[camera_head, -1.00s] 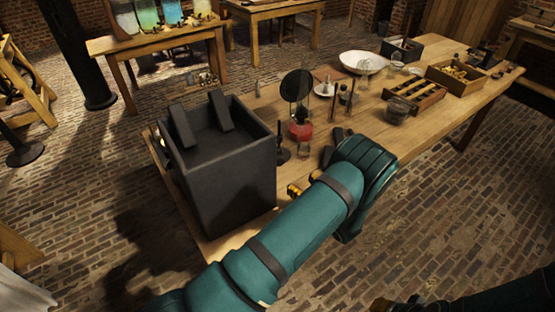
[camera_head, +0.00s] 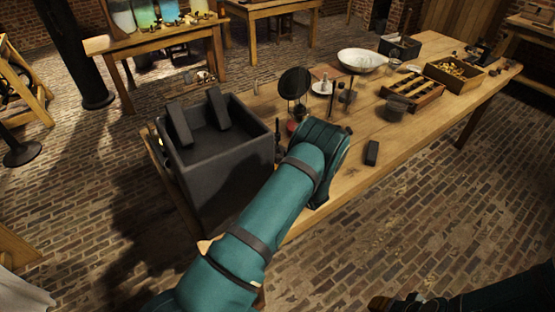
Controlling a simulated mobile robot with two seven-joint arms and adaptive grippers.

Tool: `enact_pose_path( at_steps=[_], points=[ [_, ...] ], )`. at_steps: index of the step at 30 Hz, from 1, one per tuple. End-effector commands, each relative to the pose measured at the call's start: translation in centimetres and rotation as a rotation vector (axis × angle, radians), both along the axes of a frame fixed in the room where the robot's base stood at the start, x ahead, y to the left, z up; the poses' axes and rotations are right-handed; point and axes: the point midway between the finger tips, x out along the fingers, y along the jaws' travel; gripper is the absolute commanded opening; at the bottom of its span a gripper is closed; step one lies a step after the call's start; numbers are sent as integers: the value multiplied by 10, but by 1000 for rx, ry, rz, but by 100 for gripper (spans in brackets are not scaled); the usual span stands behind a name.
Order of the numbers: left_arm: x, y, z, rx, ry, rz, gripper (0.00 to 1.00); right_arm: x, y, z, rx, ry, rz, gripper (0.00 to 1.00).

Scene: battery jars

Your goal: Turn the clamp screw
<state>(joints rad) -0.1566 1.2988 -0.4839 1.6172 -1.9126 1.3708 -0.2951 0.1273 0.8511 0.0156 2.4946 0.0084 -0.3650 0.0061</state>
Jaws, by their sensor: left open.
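My left arm reaches in from the bottom left over the near part of the long wooden table. My left gripper (camera_head: 325,138) is at its end, just right of the grey box and in front of the round dark disc on a stand. It is open, but its fingers are mostly hidden behind my teal wrist. I cannot make out a clamp screw. Jars (camera_head: 145,14) with pale, green and blue contents stand on the far table at the top left, well away from the gripper. My right arm shows only at the bottom right edge.
A tall grey box (camera_head: 222,150) stands at the long table's (camera_head: 440,100) left end. Close by are the round dark disc (camera_head: 294,83) and a small dark block (camera_head: 372,152). A white bowl (camera_head: 362,60), a divided tray (camera_head: 412,96) and a wooden box (camera_head: 455,76) stand farther back.

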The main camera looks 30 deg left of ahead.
Motion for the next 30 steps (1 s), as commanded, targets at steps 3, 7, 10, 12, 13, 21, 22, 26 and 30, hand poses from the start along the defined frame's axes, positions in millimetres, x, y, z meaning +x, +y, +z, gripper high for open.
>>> enact_pose_path(
  at_steps=[3, 7, 10, 12, 13, 21, 22, 26, 30],
  points=[
    [0, 0, 0, 0, 0, 0, 67, 0, 0, 0, 0, 0, 0, 47],
    [0, 0, 0, 0, 0, 0, 26, 0, 0, 0, 0, 0, 0, 47],
    [0, 0, 0, 0, 0, 0, 0, 0, 0, 0, 0, 0, 0, 47],
    [0, 0, 0, 0, 0, 0, 0, 0, 0, 0, 0, 0, 0, 47],
    [0, 0, 0, 0, 0, 0, 0, 0, 0, 0, 0, 0, 0, 47],
    [0, 0, 1, 7, 11, 0, 0, 0, 0, 0, 0, 0, 0, 47],
    [0, 0, 1, 9, 18, 0, 0, 0, 0, 0, 0, 0, 0, 47],
    [0, -1, 1, 27, 61, 0, 0, 0, 0, 0, 0, 0, 0, 47],
    [1, -1, 1, 62, 140, -1, 0, 0, 0, 0, 0, 0, 0, 47]
  ],
)
